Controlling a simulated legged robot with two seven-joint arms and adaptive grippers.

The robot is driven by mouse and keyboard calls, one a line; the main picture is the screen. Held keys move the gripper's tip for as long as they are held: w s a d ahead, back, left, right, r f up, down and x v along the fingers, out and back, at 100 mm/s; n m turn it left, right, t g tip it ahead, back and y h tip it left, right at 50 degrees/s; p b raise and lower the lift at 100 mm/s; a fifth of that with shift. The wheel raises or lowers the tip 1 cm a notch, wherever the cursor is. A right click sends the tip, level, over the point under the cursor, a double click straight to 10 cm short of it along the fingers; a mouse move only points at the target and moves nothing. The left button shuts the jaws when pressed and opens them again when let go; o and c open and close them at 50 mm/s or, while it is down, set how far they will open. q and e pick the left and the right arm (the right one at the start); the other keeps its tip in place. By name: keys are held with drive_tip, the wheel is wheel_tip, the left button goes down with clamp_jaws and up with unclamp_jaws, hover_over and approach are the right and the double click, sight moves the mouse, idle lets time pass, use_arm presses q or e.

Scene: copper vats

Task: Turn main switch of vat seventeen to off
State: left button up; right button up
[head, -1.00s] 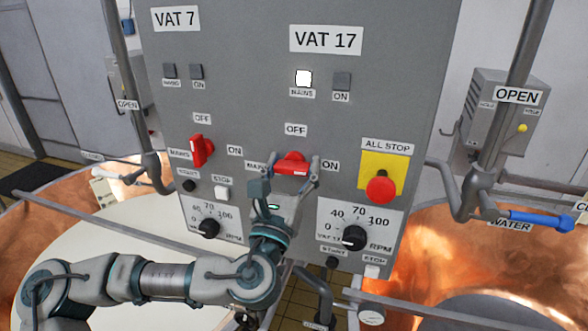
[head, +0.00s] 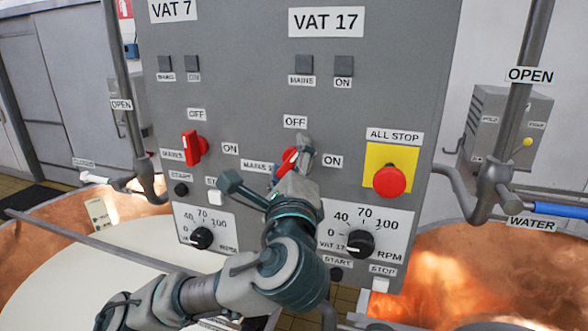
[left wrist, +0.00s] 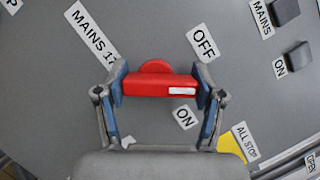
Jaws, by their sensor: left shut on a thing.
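The red main switch of vat 17 (head: 286,161) is on the grey panel under the VAT 17 sign (head: 326,22). My left gripper (head: 284,165) is shut on it and hides much of it in the head view. In the left wrist view, the red handle (left wrist: 150,85) sits between both fingertips (left wrist: 162,84). Its white-marked end points between the OFF label (left wrist: 202,41) and the ON label (left wrist: 185,117), so it stands tilted. The vat 17 MAINS lamp (head: 304,64) is dark. My right gripper is not in view.
The vat 7 red switch (head: 194,147) is to the left. The red ALL STOP button (head: 389,181) on its yellow plate is to the right. The vat 17 speed dial (head: 360,243) is below right. Pipes and copper vats flank the panel.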

use_arm(q)
drive_tip(key=n, duration=0.1)
drive_tip(key=n+g+y, duration=0.1)
drive_tip(key=n, duration=0.2)
drive_tip(key=shift+f+n+g+b, duration=0.25)
drive_tip(key=shift+n+g+b, duration=0.05)
drive_tip(key=shift+n+b, duration=0.1)
drive_tip(key=shift+w+n+g, duration=0.1)
drive_tip(key=shift+n+g, duration=0.4)
drive_tip(key=shift+n, duration=0.9)
drive_tip(key=shift+f, duration=0.15)
drive_tip(key=o, duration=1.2)
drive_tip(key=shift+a, duration=0.15)
drive_tip(key=shift+c, duration=0.2)
drive_tip(key=shift+s+a+r, duration=0.25)
drive_tip(key=s, duration=0.4)
drive_tip(key=s+d, duration=0.1)
drive_tip(key=shift+s+d+r, duration=0.1)
drive_tip(key=shift+s+r, duration=0.2)
drive_tip(key=shift+s, duration=0.1)
approach(291, 163)
drive_tip(key=shift+s+f, duration=0.25)
drive_tip(key=shift+f, duration=0.05)
